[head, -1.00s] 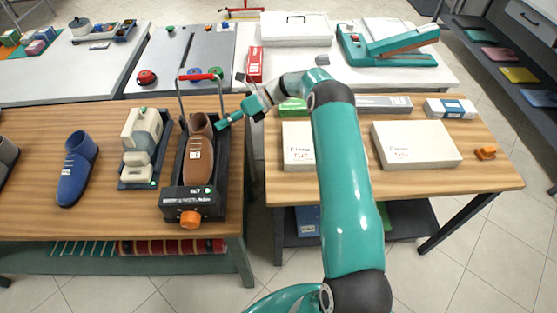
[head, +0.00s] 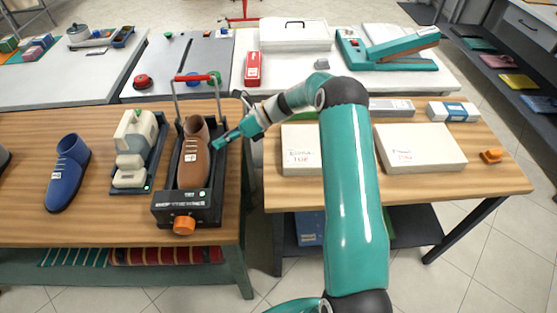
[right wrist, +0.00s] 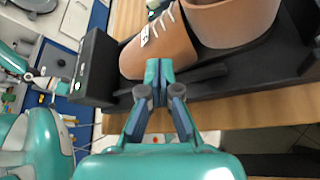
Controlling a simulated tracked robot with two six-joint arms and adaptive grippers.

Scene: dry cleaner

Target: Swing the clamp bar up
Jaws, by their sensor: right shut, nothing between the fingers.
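The shoe stretcher (head: 160,206) stands on the wooden table with a brown shoe (head: 193,158) in it. Its clamp bar has a red grip (head: 194,77) on two thin grey legs and stands raised behind the shoe's heel, above the frame. My right gripper (head: 216,146) is shut and empty at the right side of the stretcher, lower than the red grip and apart from it. In the right wrist view its closed teal fingertips (right wrist: 158,70) are beside the brown shoe (right wrist: 165,45), over the black side of the frame; contact cannot be told. My left gripper is not in view.
An orange knob (head: 184,225) is on the stretcher's front. A beige machine (head: 134,150) and a blue shoe (head: 68,172) stand to the left. White boxes (head: 420,147) lie on the right table, across a gap. A red box (head: 253,68) stands behind.

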